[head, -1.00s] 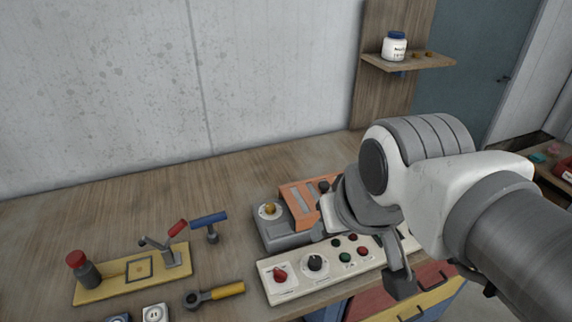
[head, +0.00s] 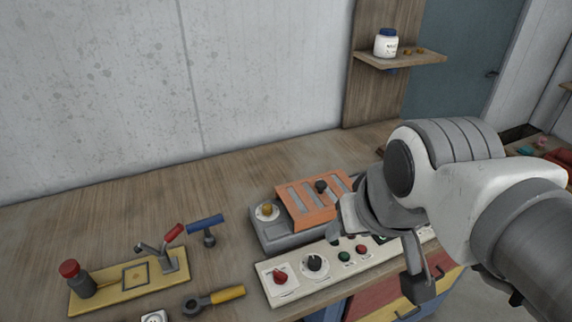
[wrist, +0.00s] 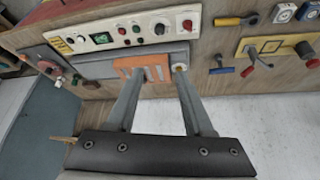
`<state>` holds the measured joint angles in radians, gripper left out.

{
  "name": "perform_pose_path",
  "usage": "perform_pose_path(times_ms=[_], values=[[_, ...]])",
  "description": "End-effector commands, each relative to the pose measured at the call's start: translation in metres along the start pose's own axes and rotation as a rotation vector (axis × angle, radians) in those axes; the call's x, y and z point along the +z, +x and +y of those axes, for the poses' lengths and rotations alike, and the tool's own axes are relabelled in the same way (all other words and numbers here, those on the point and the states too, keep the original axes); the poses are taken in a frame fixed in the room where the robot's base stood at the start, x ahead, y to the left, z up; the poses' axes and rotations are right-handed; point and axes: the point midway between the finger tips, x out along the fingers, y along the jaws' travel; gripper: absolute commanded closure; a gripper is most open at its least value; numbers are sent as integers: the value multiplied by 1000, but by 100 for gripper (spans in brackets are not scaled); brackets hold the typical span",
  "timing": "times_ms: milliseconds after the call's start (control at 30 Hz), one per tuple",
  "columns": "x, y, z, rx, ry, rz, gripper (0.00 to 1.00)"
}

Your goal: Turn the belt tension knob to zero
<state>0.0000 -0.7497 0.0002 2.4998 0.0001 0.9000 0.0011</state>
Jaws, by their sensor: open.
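A grey machine (head: 280,236) with an orange slotted cover (head: 315,203) stands on the bench. A brass knob on a pale round dial (head: 267,210) sits at its left end; it also shows in the wrist view (wrist: 180,68). A white control panel (head: 328,262) in front carries a red knob (head: 281,277) and a black dial knob (head: 315,263). I cannot read which is the belt tension knob. My gripper (wrist: 156,82) is open and empty. In the wrist view its fingers point at the machine, one near the brass knob and one near the orange cover.
A yellow fixture (head: 128,283), a blue-handled tool (head: 206,223) and a yellow-handled tool (head: 215,297) lie to the left on the bench. A white jar (head: 386,44) stands on a wall shelf. The bench behind the machine is clear.

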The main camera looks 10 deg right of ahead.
Motion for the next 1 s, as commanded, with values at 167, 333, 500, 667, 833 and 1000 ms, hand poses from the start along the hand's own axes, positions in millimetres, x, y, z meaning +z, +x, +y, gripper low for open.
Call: perform_pose_path(times_ms=[167,333,500,667,833,1000], values=[[-8,6,-1,-17,75,-34,26],[-27,26,-3,-36,282,-124,26],[-46,54,-3,-17,519,-223,26],[-60,86,-4,36,738,-307,26],[-71,123,-3,130,960,-376,26],[-76,157,-1,237,1147,-412,26]])
